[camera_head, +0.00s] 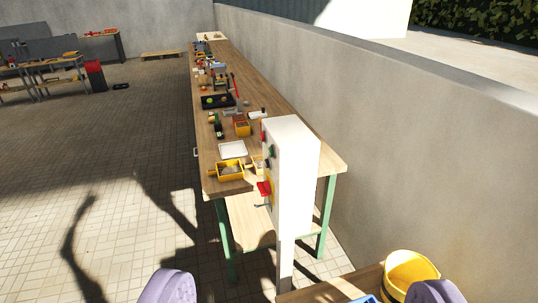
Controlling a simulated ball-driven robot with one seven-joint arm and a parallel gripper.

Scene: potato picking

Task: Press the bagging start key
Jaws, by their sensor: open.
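A white control box (298,150) stands on a post in front of the near end of the long workbench. Its left face carries several controls seen at a steep angle. A small red one (263,137) is near the top, a green one (270,152) lies just below, and a larger red piece with yellow (265,188) is lower down. No labels are readable, so I cannot tell which is the bagging start key. My gripper (305,290) shows as two purple fingers at the bottom edge, wide apart and empty, well short of the box.
The long wooden workbench (236,62) runs away along a concrete wall (400,130), with yellow bins (230,170), a white tray (232,150) and tools on it. A yellow bucket (408,270) stands on a wooden surface at bottom right.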

